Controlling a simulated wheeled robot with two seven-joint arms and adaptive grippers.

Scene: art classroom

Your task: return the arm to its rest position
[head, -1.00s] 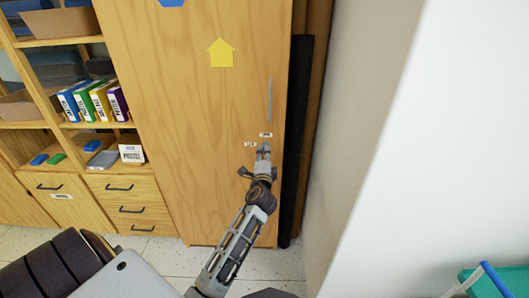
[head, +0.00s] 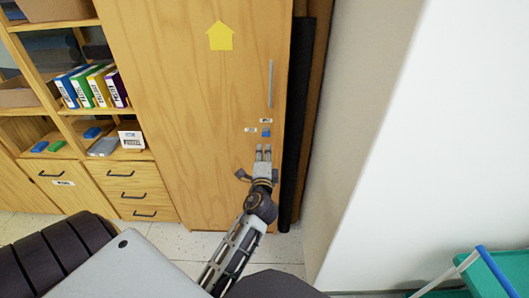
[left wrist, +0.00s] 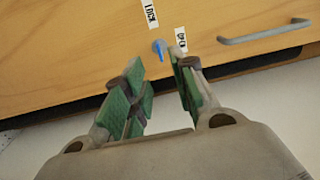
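My left gripper (head: 263,152) is in front of the lower part of a tall wooden cabinet door (head: 200,110). Its fingers are apart with nothing between them; the green finger pads show in the left wrist view (left wrist: 160,95). A small blue key or knob (head: 266,133) is on the door just above the fingertips. It also shows in the left wrist view (left wrist: 159,50), just beyond the fingertips and apart from them. The door looks shut. My left arm reaches up from the bottom of the head view. My right gripper is not in view.
Two small labels flank the knob, and a vertical handle (head: 270,83) is above it. Shelves with coloured binders (head: 92,87) and drawers (head: 133,190) stand at left. A white wall (head: 440,120) is at right, with a teal cart (head: 500,268) at bottom right.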

